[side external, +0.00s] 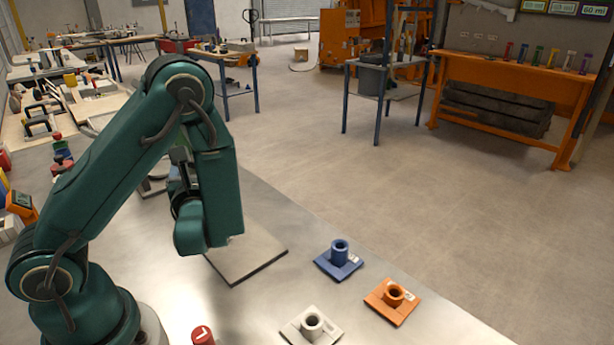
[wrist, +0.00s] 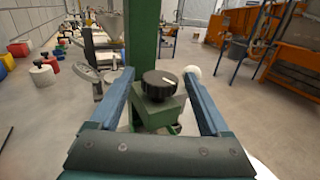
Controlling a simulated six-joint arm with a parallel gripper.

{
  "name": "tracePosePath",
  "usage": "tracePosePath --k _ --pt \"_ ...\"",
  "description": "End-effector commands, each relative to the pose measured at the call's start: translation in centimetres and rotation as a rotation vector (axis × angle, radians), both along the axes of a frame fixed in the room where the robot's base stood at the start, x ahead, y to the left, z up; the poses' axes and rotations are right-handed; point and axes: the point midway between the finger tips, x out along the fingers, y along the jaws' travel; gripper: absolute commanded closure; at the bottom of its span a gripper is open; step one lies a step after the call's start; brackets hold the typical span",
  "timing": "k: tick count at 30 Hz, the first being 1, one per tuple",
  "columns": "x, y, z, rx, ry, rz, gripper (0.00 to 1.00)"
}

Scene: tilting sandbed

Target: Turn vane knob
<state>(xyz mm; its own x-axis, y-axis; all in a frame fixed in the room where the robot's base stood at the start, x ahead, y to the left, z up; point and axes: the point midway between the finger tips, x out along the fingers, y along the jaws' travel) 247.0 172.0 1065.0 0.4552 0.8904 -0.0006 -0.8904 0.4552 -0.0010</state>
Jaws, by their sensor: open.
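The vane knob is a black ridged knob with a white pointer mark (wrist: 160,84), on a green block (wrist: 160,112) fixed to a green post (wrist: 144,40). It is in the middle of the wrist view. My gripper (wrist: 158,78) is open, with one blue finger on each side of the knob and a gap between each finger and the knob. In the side external view my green arm hides the knob and most of the gripper.
A flat grey plate (side external: 250,252) lies on the metal table beneath my arm. A red-topped piece (side external: 203,336) is at the near edge. Bare table lies between them.

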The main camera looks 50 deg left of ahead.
Motion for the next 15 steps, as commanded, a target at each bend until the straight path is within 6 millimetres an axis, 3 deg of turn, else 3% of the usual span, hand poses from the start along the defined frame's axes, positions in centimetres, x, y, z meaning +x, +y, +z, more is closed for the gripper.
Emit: tracePosePath --k 9,15 --pt "-1.4 -3.0 0.0 0.001 0.0 -0.007 0.2" --pt "-2.0 -3.9 0.0 0.001 0.0 -0.003 0.2"
